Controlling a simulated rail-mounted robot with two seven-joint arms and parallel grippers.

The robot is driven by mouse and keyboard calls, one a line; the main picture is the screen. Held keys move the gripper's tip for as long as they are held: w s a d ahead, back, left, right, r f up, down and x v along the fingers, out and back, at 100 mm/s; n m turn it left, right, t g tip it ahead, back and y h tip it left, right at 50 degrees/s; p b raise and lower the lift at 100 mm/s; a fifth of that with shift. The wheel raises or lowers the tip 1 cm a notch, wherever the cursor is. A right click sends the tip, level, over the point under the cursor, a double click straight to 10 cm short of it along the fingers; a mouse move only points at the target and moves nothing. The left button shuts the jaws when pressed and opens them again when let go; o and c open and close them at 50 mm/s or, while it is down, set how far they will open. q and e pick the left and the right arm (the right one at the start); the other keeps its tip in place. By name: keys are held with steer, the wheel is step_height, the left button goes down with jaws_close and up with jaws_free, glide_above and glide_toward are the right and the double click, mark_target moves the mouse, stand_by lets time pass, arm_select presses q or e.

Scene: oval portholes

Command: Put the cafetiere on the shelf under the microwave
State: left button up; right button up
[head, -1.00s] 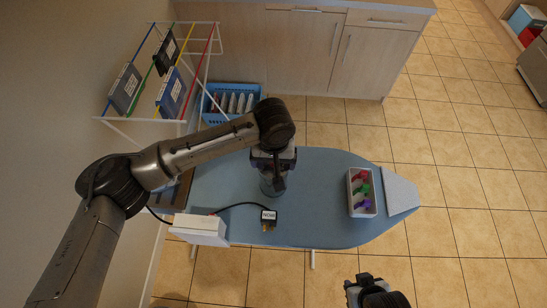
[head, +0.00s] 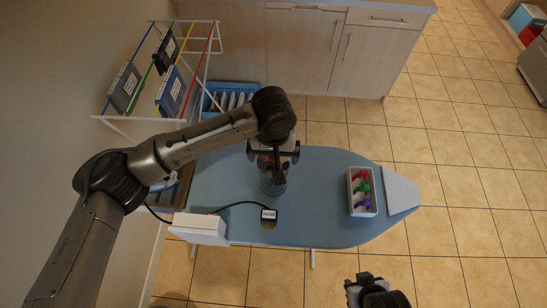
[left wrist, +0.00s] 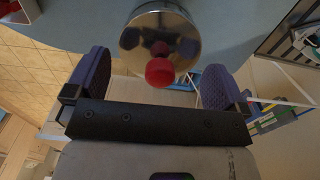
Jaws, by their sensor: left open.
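The cafetiere (head: 272,184) stands on the blue ironing board (head: 315,215), partly hidden under my left gripper in the head view. In the left wrist view its round shiny metal lid (left wrist: 150,25) and red knob (left wrist: 160,72) show from above. My left gripper (head: 273,152) is open, its two dark pads on either side of the knob in the wrist view; it is not closed on anything. My right gripper (head: 362,284) is at the bottom of the head view, apart from the board; its jaw state is unclear. Neither microwave nor shelf is visible.
A tray with coloured items (head: 360,207) sits at the board's right end. A wire rack (head: 185,110) and blue crate (head: 232,88) stand behind left.

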arm_select(q)
step_height(320, 180, up, 8)
steer(key=shift+r+b, duration=0.15)
steer(key=shift+b, duration=0.3)
steer(key=shift+r, duration=0.6)
